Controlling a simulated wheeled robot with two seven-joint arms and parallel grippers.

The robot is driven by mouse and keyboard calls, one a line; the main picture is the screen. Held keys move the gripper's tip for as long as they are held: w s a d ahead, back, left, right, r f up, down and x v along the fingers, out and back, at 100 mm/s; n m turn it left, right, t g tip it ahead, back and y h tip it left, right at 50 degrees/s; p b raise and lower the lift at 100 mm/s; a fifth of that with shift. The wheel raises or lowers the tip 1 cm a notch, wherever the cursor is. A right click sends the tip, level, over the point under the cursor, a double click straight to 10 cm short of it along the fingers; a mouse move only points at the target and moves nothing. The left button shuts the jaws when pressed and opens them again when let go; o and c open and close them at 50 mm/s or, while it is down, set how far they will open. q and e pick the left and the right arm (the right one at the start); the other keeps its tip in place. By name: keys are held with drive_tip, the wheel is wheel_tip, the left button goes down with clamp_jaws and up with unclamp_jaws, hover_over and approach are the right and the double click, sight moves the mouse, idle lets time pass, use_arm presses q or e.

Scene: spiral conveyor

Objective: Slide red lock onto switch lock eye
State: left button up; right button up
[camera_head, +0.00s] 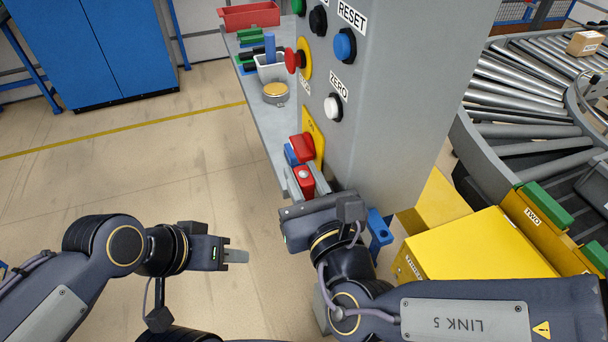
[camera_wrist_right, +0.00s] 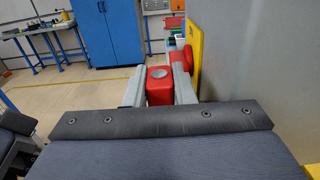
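The red lock (camera_head: 304,183) is a small red block with a round grey spot on top. It sits between the two grey fingers of my right gripper (camera_head: 302,176), which is shut on it. In the right wrist view, the red lock (camera_wrist_right: 159,88) fills the gap between the fingers. Just beyond it is the red switch (camera_head: 303,146) on a yellow plate (camera_head: 314,139) on the grey cabinet, with a blue part beside it. The lock eye cannot be made out, nor whether the lock touches the switch. My left gripper (camera_head: 236,256) is over open floor at left; its finger gap is not clear.
The grey cabinet (camera_head: 385,100) stands close on the right, with buttons above the switch. A grey shelf (camera_head: 259,127) behind holds a white cup and a round tin. A yellow box (camera_head: 480,250) and roller conveyor (camera_head: 520,100) lie right.

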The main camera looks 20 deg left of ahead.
sight(309, 190)
drive_tip(key=o, duration=0.5)
drive_tip(key=shift+f, duration=0.1)
drive_tip(key=v, duration=0.7)
drive_tip(key=shift+s+d+b, duration=0.25)
drive_tip(key=shift+s+b, duration=0.05)
drive_tip(key=shift+s, duration=0.05)
